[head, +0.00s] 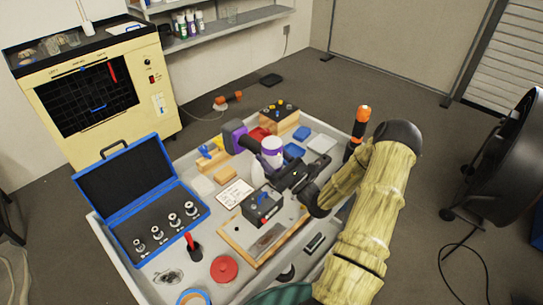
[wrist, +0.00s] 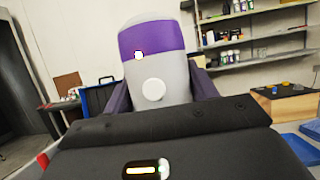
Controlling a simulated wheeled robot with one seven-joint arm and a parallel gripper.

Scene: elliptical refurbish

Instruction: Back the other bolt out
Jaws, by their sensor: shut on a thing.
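My gripper (head: 278,170) is above the middle of the workbench, shut on a purple-and-grey power tool (head: 271,148). In the wrist view the tool's rounded grey body with its purple band (wrist: 152,60) stands upright between the dark fingers. A black block (head: 262,207) with a small red part sits on a wooden board (head: 236,237) below and in front of my gripper. A flat grey plate (head: 268,238) lies on the same board. I cannot make out any bolt; my gripper and the tool hide part of the bench, and the tool's working end is unclear.
An open blue case (head: 150,225) with several metal sockets stands at the left. A red round tin (head: 224,268) and a red-handled tool (head: 191,245) are near the front. Wooden blocks and blue trays (head: 294,150) fill the back. A black fan (head: 505,160) stands right.

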